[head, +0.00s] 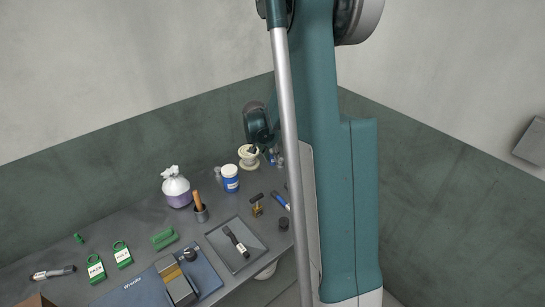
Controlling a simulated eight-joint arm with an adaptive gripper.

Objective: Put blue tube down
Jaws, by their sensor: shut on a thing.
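My gripper (270,151) is small and partly hidden behind my own arm, at the far right end of the bench. It is shut on a small blue piece, apparently the blue tube (273,158). I cannot tell whether the piece touches the bench. The gripper is just right of a cream spool (246,162). Another blue-handled item (281,201) lies on the bench nearer the front, close to my arm's silver pole.
A grey tray (217,236) holds a dark tool. Green tags and a blue-based device (133,294) are further left.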

